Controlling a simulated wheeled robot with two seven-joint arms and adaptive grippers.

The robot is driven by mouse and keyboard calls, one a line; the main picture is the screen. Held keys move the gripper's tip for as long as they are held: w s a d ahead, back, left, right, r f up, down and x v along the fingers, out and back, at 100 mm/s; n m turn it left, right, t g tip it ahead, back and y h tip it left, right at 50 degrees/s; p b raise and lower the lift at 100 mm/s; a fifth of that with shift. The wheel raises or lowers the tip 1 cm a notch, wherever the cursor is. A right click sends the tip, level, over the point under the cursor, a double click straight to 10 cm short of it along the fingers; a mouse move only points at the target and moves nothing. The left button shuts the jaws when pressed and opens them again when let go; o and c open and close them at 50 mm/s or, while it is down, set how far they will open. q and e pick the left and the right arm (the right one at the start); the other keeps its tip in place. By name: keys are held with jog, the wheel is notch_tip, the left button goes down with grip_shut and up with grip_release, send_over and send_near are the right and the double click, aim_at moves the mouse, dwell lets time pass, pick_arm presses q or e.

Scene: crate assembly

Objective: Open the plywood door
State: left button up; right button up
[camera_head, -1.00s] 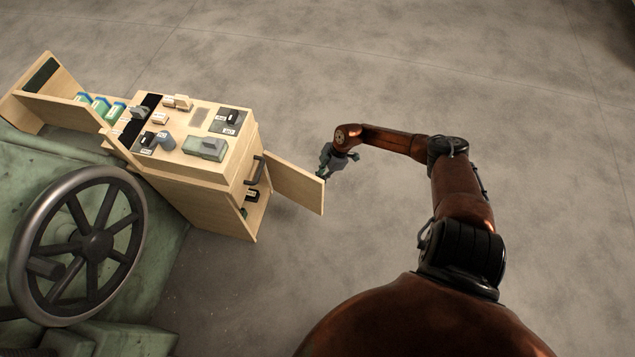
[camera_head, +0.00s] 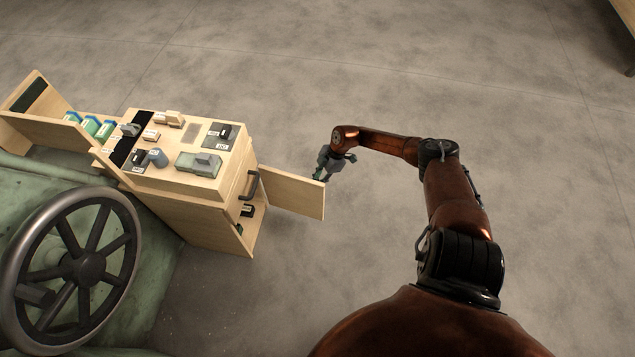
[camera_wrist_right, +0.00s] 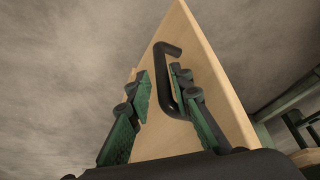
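The plywood door (camera_head: 292,193) stands swung out from the front of the plywood cabinet (camera_head: 205,220), with a gap showing the inside. In the right wrist view the door (camera_wrist_right: 200,70) fills the middle and carries a black bar handle (camera_wrist_right: 164,72). My right gripper (camera_head: 325,176) is at the door's free edge. Its green-padded fingers (camera_wrist_right: 160,85) are apart, with the handle bar between them, close to the right finger and clear of the left one. Whether the right finger touches the bar I cannot tell. My left gripper is not in view.
Small labelled parts, including a grey-green box (camera_head: 198,163), sit on the cabinet top. A drawer handle (camera_head: 253,185) is above the opening. A large handwheel (camera_head: 135,245) on a green machine stands at left. The floor (camera_head: 420,60) beyond the door is clear.

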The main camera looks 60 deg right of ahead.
jog(key=v, duration=1.1)
jog(key=shift+r, duration=0.35)
jog(key=shift+s+d, duration=0.1)
